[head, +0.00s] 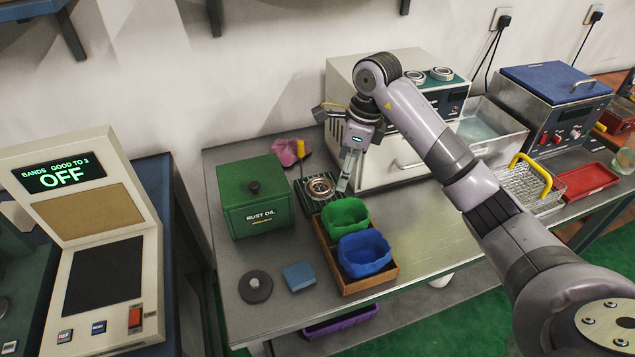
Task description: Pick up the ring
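A copper-coloured ring (320,187) lies on a small dark square stand on the metal table, just right of the green box. My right gripper (346,178) comes down from the upper right with its fingers pointing down. Its fingertips are beside the right edge of the ring and its stand. I cannot tell whether they touch anything or how far apart they are. The ring shows uncovered. Two more ring-like parts (429,75) sit on top of the white oven. My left gripper is not in view.
The green "RUST OIL" box (254,202) stands left of the ring. A wooden tray (371,284) with green and blue bins is in front. The white oven (397,157) stands behind. A dark disc (256,287) and blue block (298,276) lie near the front. Bare tabletop (430,235) is at right.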

